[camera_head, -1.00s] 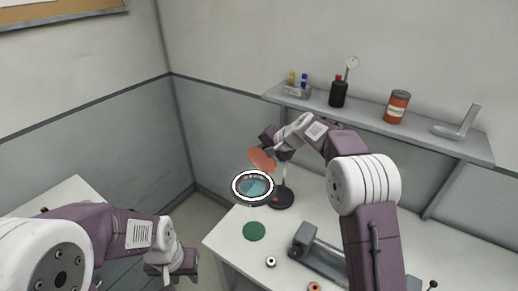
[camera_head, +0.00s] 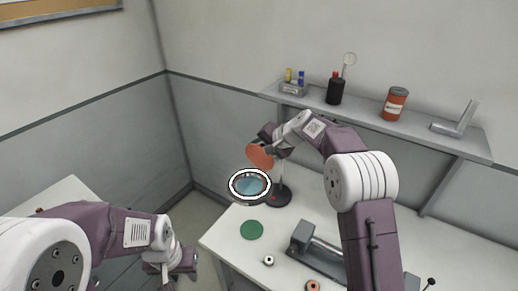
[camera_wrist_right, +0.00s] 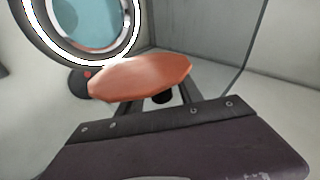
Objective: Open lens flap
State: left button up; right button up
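A magnifier lamp with a bright white ring (camera_head: 250,184) around a bluish lens (camera_head: 249,185) stands at the bench's back left corner, on a round black base (camera_head: 279,197). Its orange lens flap (camera_head: 260,155) is raised above the lens, tilted steeply. My right gripper (camera_head: 265,142) is at the flap's upper edge. In the right wrist view the flap (camera_wrist_right: 140,77) covers much of the fingertips, so their grip is hidden; the ring (camera_wrist_right: 95,62) and lens (camera_wrist_right: 88,22) show beyond. My left gripper (camera_head: 172,266) hangs low at left, away from the lamp; its finger gap is unclear.
The white bench (camera_head: 222,238) holds a green disc (camera_head: 252,230), a small white ring (camera_head: 268,261), an orange ring (camera_head: 312,286) and a grey device (camera_head: 318,250). A wall shelf (camera_head: 380,122) with bottles and a can (camera_head: 395,104) is above. Walls meet behind the lamp.

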jog(key=b+v, duration=0.1)
jog(key=v, duration=0.8)
jog(key=s+d+f+n+g+h, duration=0.2)
jog(key=s+d+f, duration=0.1)
jog(key=s+f, duration=0.4)
jog(key=s+d+f+n+g+h, duration=0.1)
jog(key=s+f, duration=0.5)
jog(key=s, duration=0.7)
jog(key=s+d+f+n+g+h, duration=0.2)
jog(key=s+d+f, duration=0.3)
jog(key=s, duration=0.6)
notch_tip(320, 180, down, 3)
jog(key=shift+d+r+n+g+h, duration=0.15)
jog(key=shift+n+g+h, duration=0.15)
jog(key=shift+n+h, duration=0.2)
